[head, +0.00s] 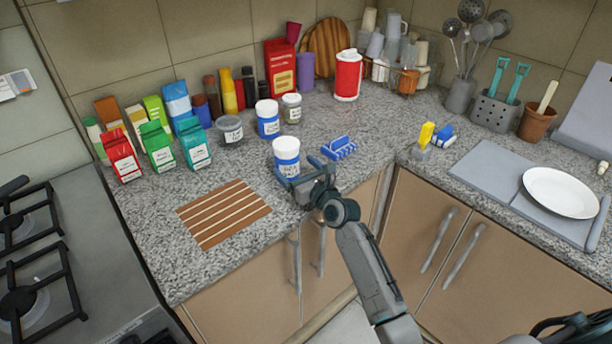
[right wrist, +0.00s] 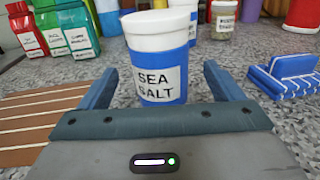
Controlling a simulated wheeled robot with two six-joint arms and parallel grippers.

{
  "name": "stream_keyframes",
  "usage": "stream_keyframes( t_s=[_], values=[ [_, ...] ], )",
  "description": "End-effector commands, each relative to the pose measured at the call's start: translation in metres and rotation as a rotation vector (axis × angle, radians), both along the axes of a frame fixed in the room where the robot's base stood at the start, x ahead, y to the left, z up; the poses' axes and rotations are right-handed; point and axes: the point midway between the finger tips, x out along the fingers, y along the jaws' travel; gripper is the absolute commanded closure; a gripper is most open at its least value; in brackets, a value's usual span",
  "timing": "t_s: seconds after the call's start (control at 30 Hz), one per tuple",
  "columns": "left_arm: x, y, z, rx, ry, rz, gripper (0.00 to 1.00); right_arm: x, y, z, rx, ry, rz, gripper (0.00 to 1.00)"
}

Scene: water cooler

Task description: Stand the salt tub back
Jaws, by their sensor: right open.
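The salt tub (head: 286,150), white-lidded with a blue band, stands upright on the counter near its front edge. In the right wrist view its label reads SEA SALT (right wrist: 160,82). My right gripper (head: 298,178) is open, low at the tub's near side. In the right wrist view the fingers (right wrist: 160,86) stand apart to the left and right of the tub's lower part, with gaps on both sides. The tub's base is partly hidden by the gripper in the head view. My left gripper is not in view.
A similar blue-and-white tub (head: 268,120) stands behind, beside a small jar (head: 291,108) and a grey tub (head: 229,129). A striped wooden mat (head: 223,213) lies to the left. Colored packets stand further left.

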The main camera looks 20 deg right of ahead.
Motion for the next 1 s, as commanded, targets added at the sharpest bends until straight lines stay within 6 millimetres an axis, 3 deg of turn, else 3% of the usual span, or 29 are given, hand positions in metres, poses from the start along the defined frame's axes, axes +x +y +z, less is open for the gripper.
stream_keyframes(
  t_s=[0.1,0.3,1.0],
  values=[
    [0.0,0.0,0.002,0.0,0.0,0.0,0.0,-0.023,-0.005,0.0,-0.001,0.001,0.001,0.13],
    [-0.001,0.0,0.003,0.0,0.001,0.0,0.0,-0.044,-0.01,0.0,-0.001,0.001,0.0,0.13],
    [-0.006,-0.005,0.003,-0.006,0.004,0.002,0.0,-0.049,-0.01,0.0,0.001,-0.001,0.0,0.13]
  ],
)
